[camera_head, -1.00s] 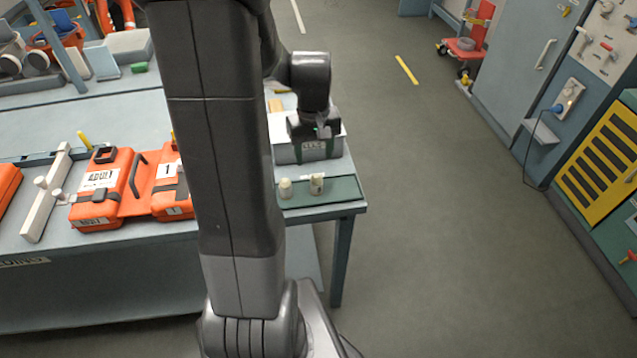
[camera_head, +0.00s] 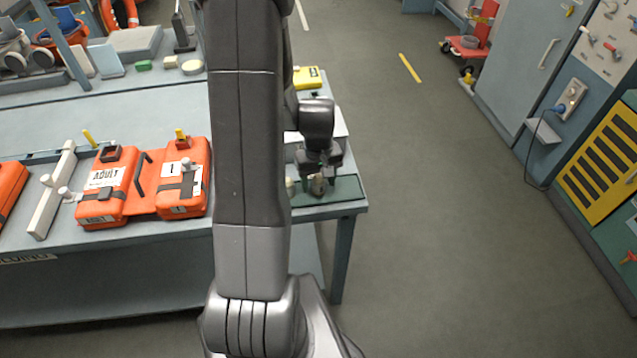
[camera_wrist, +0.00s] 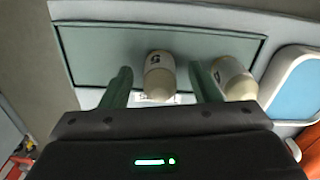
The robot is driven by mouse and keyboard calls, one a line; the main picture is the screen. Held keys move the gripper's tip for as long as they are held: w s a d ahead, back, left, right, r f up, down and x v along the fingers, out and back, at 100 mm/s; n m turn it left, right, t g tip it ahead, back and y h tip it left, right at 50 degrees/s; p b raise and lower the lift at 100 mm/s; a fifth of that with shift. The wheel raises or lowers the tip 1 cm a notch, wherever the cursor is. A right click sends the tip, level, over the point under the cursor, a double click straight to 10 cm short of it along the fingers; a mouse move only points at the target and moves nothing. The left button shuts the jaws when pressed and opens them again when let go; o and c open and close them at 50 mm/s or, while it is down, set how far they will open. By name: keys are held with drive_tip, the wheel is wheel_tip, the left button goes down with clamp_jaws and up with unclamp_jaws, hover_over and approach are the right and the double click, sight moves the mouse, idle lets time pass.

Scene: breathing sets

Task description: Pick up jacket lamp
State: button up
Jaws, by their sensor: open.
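Two small cream, rounded lamp-like pieces stand on the green tray (camera_head: 345,190) at the right end of the bench. One lamp (camera_head: 318,185) is just below my gripper (camera_head: 319,167); the other lamp (camera_head: 290,187) is to its left, partly hidden by my arm. In the wrist view, the first lamp (camera_wrist: 160,78) shows between the two green fingers of my gripper (camera_wrist: 161,70), with a gap on both sides. The second lamp (camera_wrist: 235,78) is outside the right finger, close to it. My gripper is open and holds nothing.
A pale box (camera_head: 341,128) stands behind the tray, partly hidden by my wrist. Orange cases (camera_head: 104,190) and a white rail (camera_head: 52,190) lie left on the bench. A yellow item (camera_head: 308,77) is farther back.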

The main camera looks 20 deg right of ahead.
drive_tip(key=c, duration=1.1)
